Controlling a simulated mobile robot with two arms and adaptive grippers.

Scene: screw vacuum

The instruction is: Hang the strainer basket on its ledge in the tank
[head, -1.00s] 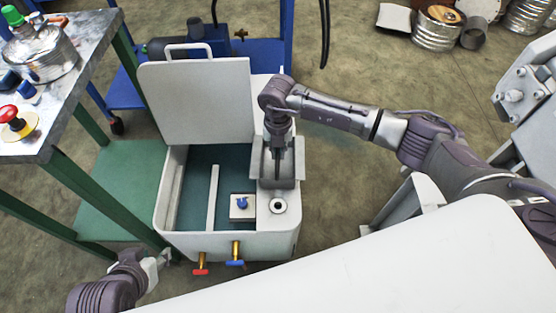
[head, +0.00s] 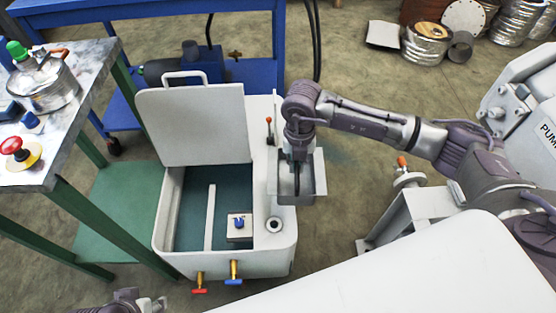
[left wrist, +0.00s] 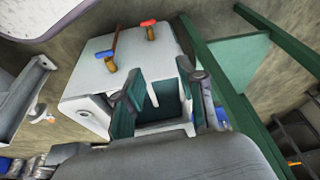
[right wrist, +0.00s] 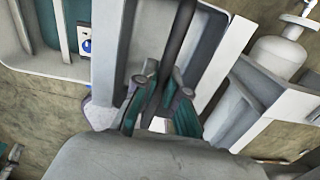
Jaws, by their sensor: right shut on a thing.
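The strainer basket (head: 299,187) is a grey, open-topped metal box with a rim. My right gripper (head: 297,160) is shut on its dark upright handle, which shows between the fingers in the right wrist view (right wrist: 168,65). The basket overlaps the right edge of the white tank (head: 185,262) in the head view; its height above it is hard to judge. The tank's lid (head: 195,125) stands open, and a white divider (head: 210,215) runs inside. I cannot clearly pick out the ledge. My left gripper (left wrist: 160,100) is open and empty in front of the tank.
A small block with a blue knob (head: 239,225) and a round port (head: 274,224) are at the tank's front right. Red and blue valves (head: 234,272) stick out in front. A metal workbench (head: 75,110) is left; a grey stand (head: 410,215) is right.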

